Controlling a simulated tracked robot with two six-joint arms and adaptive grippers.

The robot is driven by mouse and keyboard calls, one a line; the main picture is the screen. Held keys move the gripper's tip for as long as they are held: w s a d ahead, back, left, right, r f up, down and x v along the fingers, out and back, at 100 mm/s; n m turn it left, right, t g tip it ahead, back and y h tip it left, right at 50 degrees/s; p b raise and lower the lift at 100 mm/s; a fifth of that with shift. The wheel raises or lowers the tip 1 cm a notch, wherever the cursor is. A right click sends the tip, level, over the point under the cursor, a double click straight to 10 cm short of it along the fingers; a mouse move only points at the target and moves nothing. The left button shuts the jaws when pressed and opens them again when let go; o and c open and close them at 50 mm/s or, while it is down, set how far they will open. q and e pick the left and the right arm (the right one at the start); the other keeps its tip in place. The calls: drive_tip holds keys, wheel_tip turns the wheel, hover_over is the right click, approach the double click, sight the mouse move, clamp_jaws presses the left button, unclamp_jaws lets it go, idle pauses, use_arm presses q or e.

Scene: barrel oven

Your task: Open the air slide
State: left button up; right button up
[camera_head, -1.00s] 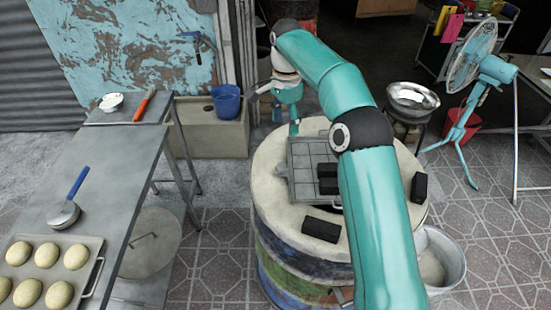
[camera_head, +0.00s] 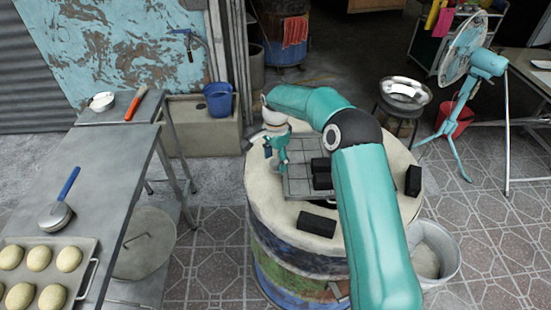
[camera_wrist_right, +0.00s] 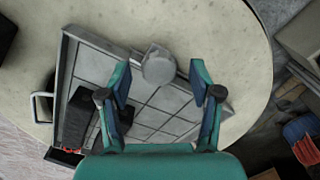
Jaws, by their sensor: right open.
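The barrel oven (camera_head: 265,200) stands in the middle of the head view with a pale round top and painted sides. A grey gridded metal plate (camera_head: 298,186) lies in its top. A grey round knob (camera_wrist_right: 158,68) on a bracket sits at the plate's edge in the right wrist view. My right gripper (camera_head: 276,156) is open above the plate's left side. In the wrist view its fingers (camera_wrist_right: 160,80) straddle the knob's position without visibly closing on it. I cannot tell which part is the air slide. My left gripper is not in view.
Black blocks (camera_head: 317,223) lie on the barrel top and plate. A steel table (camera_head: 95,170) with a dough tray (camera_head: 88,246) stands left. A blue bucket (camera_head: 220,103) is behind, a fan (camera_head: 467,60) at right. A metal pail (camera_head: 440,250) stands beside the barrel.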

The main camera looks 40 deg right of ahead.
drive_tip(key=shift+f, duration=0.1)
clamp_jaws()
idle(0.3)
